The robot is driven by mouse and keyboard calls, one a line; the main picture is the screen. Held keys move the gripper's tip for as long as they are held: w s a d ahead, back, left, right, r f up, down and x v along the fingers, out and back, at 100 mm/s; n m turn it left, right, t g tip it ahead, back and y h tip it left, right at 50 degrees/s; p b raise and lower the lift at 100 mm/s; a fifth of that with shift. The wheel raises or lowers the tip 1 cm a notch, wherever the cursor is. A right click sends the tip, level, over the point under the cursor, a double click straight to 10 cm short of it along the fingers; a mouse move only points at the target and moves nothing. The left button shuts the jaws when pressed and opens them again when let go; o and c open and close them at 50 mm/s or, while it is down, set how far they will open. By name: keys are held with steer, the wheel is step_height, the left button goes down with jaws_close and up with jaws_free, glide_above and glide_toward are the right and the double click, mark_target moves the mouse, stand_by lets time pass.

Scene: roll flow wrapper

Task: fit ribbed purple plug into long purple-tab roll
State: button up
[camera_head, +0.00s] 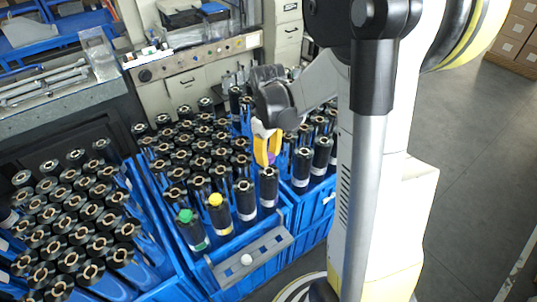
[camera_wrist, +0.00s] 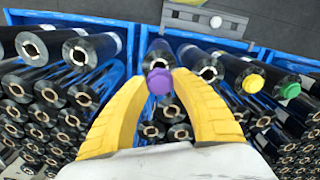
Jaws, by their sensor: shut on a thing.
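My gripper (camera_head: 268,160) points down over the middle blue crate, its yellow fingers shut on the purple plug (camera_head: 271,158). In the wrist view the plug (camera_wrist: 160,82) sits between the fingertips (camera_wrist: 162,80) as a rounded purple piece; its ribs are not clear. A black roll (camera_head: 269,187) stands upright just below my gripper in the head view. In the wrist view, a black roll (camera_wrist: 160,52) lies right behind the plug, which partly covers its end. Whether plug and roll touch, I cannot tell. I see no clear purple tab on any roll.
Rolls with a green cap (camera_head: 185,216) and a yellow cap (camera_head: 215,200) stand along the front of the blue crate (camera_head: 255,278). A grey bracket (camera_head: 222,271) on its front holds a white round piece (camera_head: 246,259). Many open-ended rolls crowd around my gripper.

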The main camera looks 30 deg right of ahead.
mark_target(269, 168)
steer(key=shift+f+b, duration=1.35)
steer(key=shift+f, duration=0.95)
steer(key=shift+f+b, duration=0.65)
steer(key=shift+b, duration=0.25)
steer(key=o, duration=0.4)
steer(key=shift+o, duration=0.2)
steer(key=shift+r, duration=0.1)
steer(key=shift+r+p, duration=3.8)
steer(key=shift+r, duration=1.7)
